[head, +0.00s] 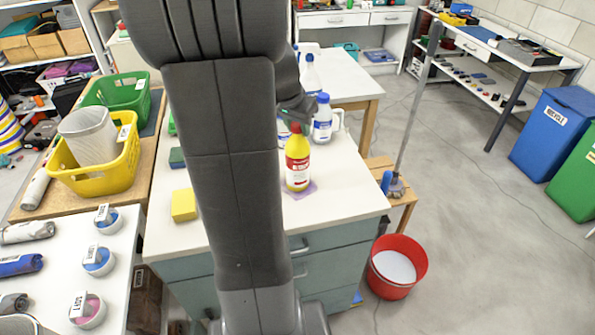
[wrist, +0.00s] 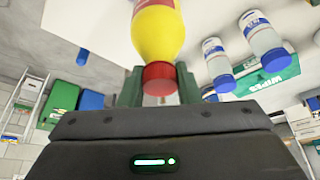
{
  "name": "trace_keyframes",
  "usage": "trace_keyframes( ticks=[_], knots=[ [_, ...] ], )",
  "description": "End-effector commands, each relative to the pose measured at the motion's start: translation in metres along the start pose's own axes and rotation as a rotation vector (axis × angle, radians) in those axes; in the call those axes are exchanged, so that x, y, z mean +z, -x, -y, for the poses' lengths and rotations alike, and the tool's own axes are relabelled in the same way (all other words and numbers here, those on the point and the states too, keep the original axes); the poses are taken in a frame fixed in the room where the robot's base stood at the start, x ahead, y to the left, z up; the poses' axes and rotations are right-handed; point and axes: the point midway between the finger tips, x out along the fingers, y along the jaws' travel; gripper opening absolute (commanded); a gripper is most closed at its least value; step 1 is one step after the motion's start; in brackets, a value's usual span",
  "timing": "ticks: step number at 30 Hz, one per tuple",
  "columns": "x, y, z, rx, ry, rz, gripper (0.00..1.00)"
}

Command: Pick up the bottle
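I cannot tell whether the fingers touch the cap. In the head view my arm hides part of the counter, and the gripper over the bottle is hard to make out.
A white bottle with a blue cap (head: 322,120) and a white jug stand just behind the yellow bottle. A yellow sponge (head: 184,205) lies on the counter's left. A red bucket (head: 397,267) stands on the floor at right. The counter right of the bottle is clear.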

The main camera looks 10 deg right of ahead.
Motion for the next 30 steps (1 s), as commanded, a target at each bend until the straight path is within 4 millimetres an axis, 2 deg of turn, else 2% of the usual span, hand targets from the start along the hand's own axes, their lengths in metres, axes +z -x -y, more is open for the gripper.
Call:
trace_keyframes(
  ticks=[1,3,4,30],
  knots=[
    [0.0000,0.0001,0.0000,0.000,0.000,0.000,0.16],
    [0.0000,0.0001,0.0000,0.000,0.000,0.000,0.03],
    [0.0000,0.0002,0.0001,0.000,0.000,0.000,0.00],
    [-0.0002,0.0004,0.0001,0.000,0.000,0.000,0.00]
  ],
)
